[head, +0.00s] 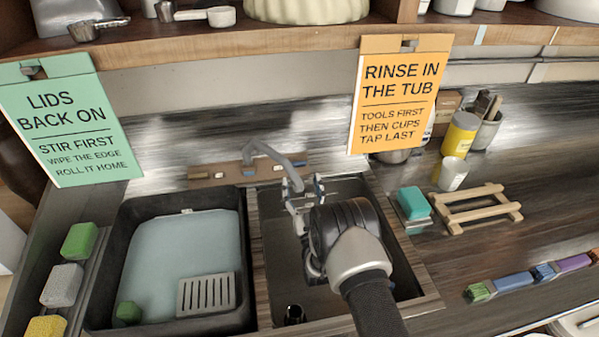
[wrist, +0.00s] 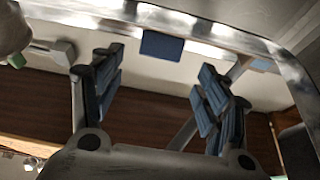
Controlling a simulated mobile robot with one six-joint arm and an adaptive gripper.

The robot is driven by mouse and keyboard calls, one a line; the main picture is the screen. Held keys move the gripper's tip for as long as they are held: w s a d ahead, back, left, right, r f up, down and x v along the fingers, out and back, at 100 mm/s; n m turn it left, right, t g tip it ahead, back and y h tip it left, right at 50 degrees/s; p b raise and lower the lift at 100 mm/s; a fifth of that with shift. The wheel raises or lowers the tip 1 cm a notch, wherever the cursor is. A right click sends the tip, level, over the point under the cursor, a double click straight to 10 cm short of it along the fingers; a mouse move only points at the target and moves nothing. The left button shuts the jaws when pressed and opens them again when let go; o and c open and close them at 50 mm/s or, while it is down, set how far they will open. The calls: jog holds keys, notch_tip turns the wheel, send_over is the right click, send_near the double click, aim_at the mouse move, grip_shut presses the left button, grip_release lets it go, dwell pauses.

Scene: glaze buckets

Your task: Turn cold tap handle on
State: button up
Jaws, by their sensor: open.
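The grey tap spout (head: 268,152) arches up from a wooden ledge (head: 235,174) behind the dark sink basin (head: 275,240) in the head view. My gripper (head: 304,188) reaches over the basin to the right of the spout, its fingertips toward the ledge. In the wrist view my gripper (wrist: 160,85) has its two blue-padded fingers spread wide, with nothing clamped between them. A small blue block (wrist: 162,45), perhaps the cold handle's marking, shows beyond and between the fingers, against a shiny curved metal band (wrist: 215,40). I cannot tell the handle's turn. My wrist hides part of this area in the head view.
A black tub (head: 110,270) of pale liquid stands left of the basin. A teal sponge (head: 414,203) and a wooden rack (head: 478,210) lie to the right. An orange sign (head: 400,95) hangs behind, and a shelf (head: 200,45) runs above.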

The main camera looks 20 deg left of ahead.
aim_at(298, 165)
jog(key=shift+b+x, duration=0.4)
jog(key=shift+x, duration=2.15)
jog(key=shift+c, duration=0.5)
jog(key=c, duration=1)
